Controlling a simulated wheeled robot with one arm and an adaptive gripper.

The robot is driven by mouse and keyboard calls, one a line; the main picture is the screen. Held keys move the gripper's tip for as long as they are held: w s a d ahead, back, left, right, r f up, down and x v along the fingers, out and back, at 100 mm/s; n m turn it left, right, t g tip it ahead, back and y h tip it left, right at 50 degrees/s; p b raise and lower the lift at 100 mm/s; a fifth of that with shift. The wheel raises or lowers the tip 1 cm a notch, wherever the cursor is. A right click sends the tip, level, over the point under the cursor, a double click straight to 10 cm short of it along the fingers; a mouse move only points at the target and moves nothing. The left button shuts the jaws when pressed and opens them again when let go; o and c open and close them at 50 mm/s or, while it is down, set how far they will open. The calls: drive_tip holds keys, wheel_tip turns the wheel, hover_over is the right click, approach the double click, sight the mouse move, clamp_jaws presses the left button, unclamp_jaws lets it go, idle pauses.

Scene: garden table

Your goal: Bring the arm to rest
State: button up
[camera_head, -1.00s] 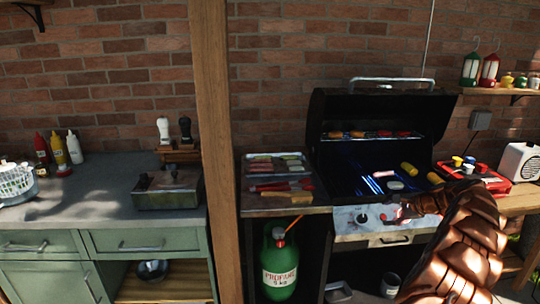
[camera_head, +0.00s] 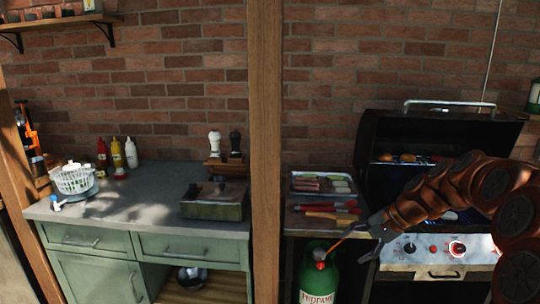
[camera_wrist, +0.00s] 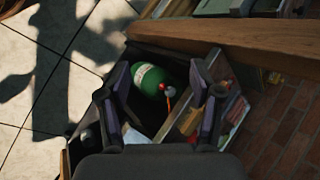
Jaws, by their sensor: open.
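My copper-coloured arm reaches in from the right in the head view. My gripper (camera_head: 372,230) hangs in front of the side shelf of the grill (camera_head: 440,145), near the propane bottle. In the wrist view my gripper (camera_wrist: 160,72) is open, with its two dark fingers spread and nothing held between them. The green propane bottle (camera_wrist: 148,80) shows between the fingers, farther off. Part of the grill is hidden behind my arm.
A tray of food (camera_head: 322,185) and tongs lie on the side shelf. A wooden post (camera_head: 266,150) stands left of it. The green cabinet counter (camera_head: 150,215) holds bottles, a white basket (camera_head: 73,180) and a metal box (camera_head: 214,200).

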drive_tip(key=s+a+n+g+h, duration=0.1)
drive_tip(key=s+a+n+g, duration=0.2)
drive_tip(key=s, duration=0.6)
drive_tip(key=s+a+n+h, duration=0.2)
drive_tip(key=s+a, duration=0.3)
drive_tip(key=s, duration=0.5)
drive_tip(key=s+d+f+n+g+h, duration=0.1)
drive_tip(key=s+d+f+n+h, duration=0.1)
drive_tip(key=s, duration=0.8)
drive_tip(key=s+d+f+n+g+h, duration=0.1)
drive_tip(key=s+f+n, duration=0.1)
drive_tip(key=s, duration=0.8)
drive_tip(key=shift+s+d+h+p, duration=0.3)
drive_tip(key=shift+d+h+p, duration=0.05)
drive_tip(key=shift+d+h, duration=0.05)
